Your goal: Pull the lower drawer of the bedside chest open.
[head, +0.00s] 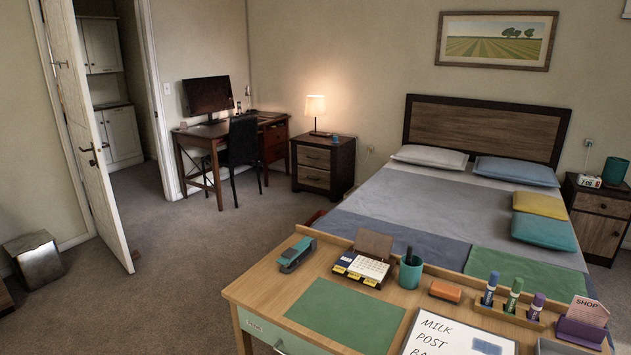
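A dark wood bedside chest (345,165) stands against the far wall, left of the bed. It has two lighter drawer fronts, an upper drawer (313,157) and a lower drawer (314,180), and both look shut. A second bedside chest (622,197) stands right of the bed, cut by the right edge. Its upper front (600,204) and lower front (594,236) also look shut. Neither of my grippers is in view.
A desk (262,285) with a green blotter, calendar, cup and markers fills the front right. The bed (400,205) lies behind it. Carpet (215,240) is open toward the left chest. A chair (243,150), open door (85,130) and metal bin (35,262) stand left.

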